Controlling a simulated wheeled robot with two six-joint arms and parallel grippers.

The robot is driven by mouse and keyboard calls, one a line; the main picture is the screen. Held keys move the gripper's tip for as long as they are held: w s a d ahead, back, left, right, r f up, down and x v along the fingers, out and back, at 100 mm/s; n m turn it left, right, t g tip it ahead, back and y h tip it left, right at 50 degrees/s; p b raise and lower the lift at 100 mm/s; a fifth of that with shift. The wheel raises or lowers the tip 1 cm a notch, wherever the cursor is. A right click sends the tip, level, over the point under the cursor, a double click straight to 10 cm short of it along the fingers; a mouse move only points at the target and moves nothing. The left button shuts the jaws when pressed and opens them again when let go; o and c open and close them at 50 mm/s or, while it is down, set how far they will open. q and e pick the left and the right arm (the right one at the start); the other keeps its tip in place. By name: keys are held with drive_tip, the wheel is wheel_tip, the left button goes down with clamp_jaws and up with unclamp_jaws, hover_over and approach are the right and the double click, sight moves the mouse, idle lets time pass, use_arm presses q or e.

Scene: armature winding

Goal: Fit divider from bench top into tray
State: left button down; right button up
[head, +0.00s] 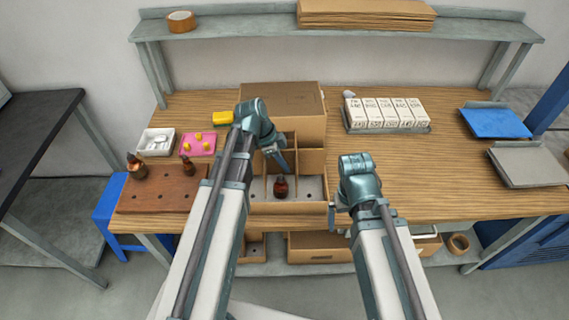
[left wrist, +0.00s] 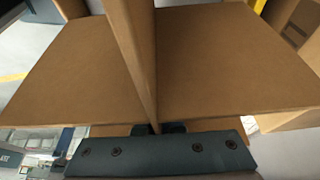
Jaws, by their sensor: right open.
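The cardboard tray (head: 288,208) stands at the front middle of the bench. Brown upright panels cross inside it in the head view. My left gripper (head: 280,160) is over the tray, in among these panels. In the left wrist view, a brown cardboard divider (left wrist: 141,50) stands edge-on between the dark fingertips (left wrist: 160,128), which appear shut on it. Wide brown panels (left wrist: 225,60) spread to both sides of it. How deep the divider sits is hidden. My right gripper (head: 336,203) is open and empty at the tray's right side.
A dark red bottle (head: 281,187) stands in the tray's front part. A closed carton (head: 283,98) stands behind the tray. A wooden block with bottles (head: 160,197) is to the left, white boxes (head: 385,113) to the right.

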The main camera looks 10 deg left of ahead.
use_arm(q)
drive_tip(key=shift+f+b, duration=1.2)
drive_tip(key=shift+f, duration=0.15)
drive_tip(key=c, duration=1)
unclamp_jaws()
drive_tip(key=shift+o, duration=0.2)
drive_tip(key=p+v, duration=1.2)
drive_tip(key=v, duration=0.2)
drive_tip(key=shift+p, duration=0.4)
drive_tip(key=p+v, duration=1.2)
drive_tip(key=v, duration=0.1)
drive_tip(key=shift+a+r+p, duration=0.25)
drive_tip(key=shift+p, duration=0.15)
drive_tip(key=shift+w, duration=0.1)
